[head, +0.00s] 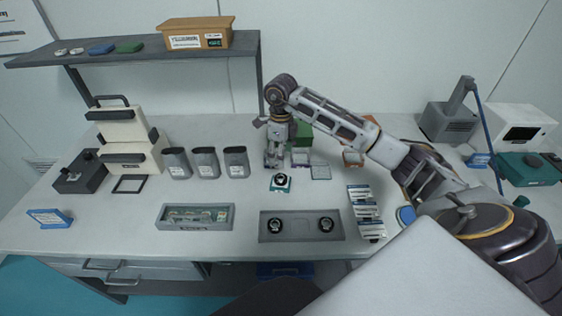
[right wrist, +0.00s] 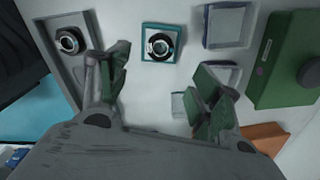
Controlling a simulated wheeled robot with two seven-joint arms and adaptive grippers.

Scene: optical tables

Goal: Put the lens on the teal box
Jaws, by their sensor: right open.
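A round black lens with a pale ring (head: 281,179) sits on the small teal box (head: 288,187) at the middle of the table. In the right wrist view the lens (right wrist: 161,45) lies within the square teal rim of the box (right wrist: 145,54). My right gripper (head: 273,164) points down just behind and left of the teal box. In the right wrist view its fingers (right wrist: 160,85) are spread apart with nothing between them, and the lens is clear of them. My left gripper is not in view.
A grey tray (head: 302,225) in front holds two more round lenses. Another grey tray (head: 195,218) lies to its left. A green box (head: 302,134) and a small grey square (head: 320,173) are close to my right gripper. Several labelled packs (head: 365,212) lie to the right.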

